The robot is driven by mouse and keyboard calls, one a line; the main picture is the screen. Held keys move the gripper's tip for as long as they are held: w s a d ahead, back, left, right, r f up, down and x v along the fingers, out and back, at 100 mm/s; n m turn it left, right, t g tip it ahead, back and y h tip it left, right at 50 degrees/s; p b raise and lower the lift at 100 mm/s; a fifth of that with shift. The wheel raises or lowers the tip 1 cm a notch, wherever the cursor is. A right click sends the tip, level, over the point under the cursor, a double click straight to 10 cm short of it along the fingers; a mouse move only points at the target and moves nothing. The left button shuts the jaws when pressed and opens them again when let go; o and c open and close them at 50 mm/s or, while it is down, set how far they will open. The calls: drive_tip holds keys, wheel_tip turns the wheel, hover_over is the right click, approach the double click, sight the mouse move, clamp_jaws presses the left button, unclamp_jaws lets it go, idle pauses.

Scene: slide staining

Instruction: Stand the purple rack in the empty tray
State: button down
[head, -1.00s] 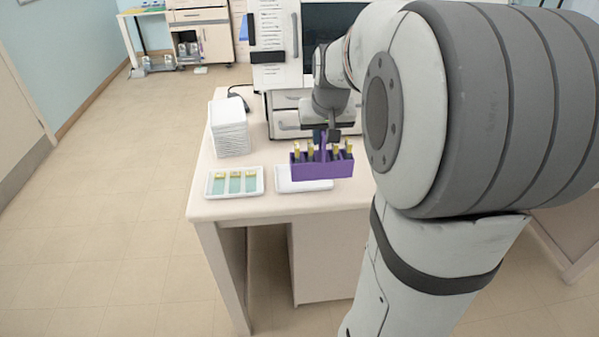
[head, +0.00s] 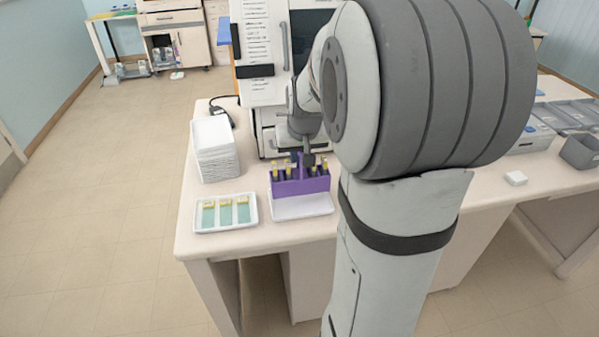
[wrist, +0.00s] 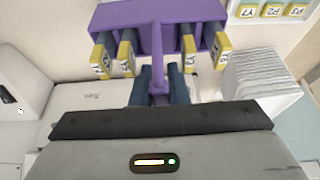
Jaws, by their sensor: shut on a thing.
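The purple rack (head: 301,188) holds several yellow-ended slides and hangs upright from my gripper (head: 308,161). In the wrist view, my gripper (wrist: 160,85) is shut on the thin upright handle of the rack (wrist: 142,40), with slides on both sides of it. The empty white tray (head: 302,209) is on the table. The rack overlaps its back part in the head view, and the tray's front part shows bare. Whether the rack's base touches the tray, I cannot tell.
A white tray with three slides (head: 225,226) sits left of the empty tray. A stack of white trays (head: 217,160) stands behind it. A cabinet-like machine (head: 268,135) stands close behind the rack. A grey box (head: 580,152) is far right.

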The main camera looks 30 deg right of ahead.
drive_tip(key=shift+f, duration=2.25)
drive_tip(key=shift+f, duration=0.2)
drive_tip(key=c, duration=1.4)
unclamp_jaws()
drive_tip(key=shift+s, duration=0.1)
drive_tip(key=shift+r, duration=0.1)
drive_tip(key=shift+r, duration=0.25)
drive_tip(key=v, duration=1.1)
drive_tip(key=s+a+f+n+g+y, duration=0.1)
drive_tip(key=s+a+f+n, duration=0.2)
drive_tip(key=s+a, duration=1)
drive_tip(key=s+f, duration=0.1)
drive_tip(key=s, duration=0.1)
drive_tip(key=shift+s, duration=0.3)
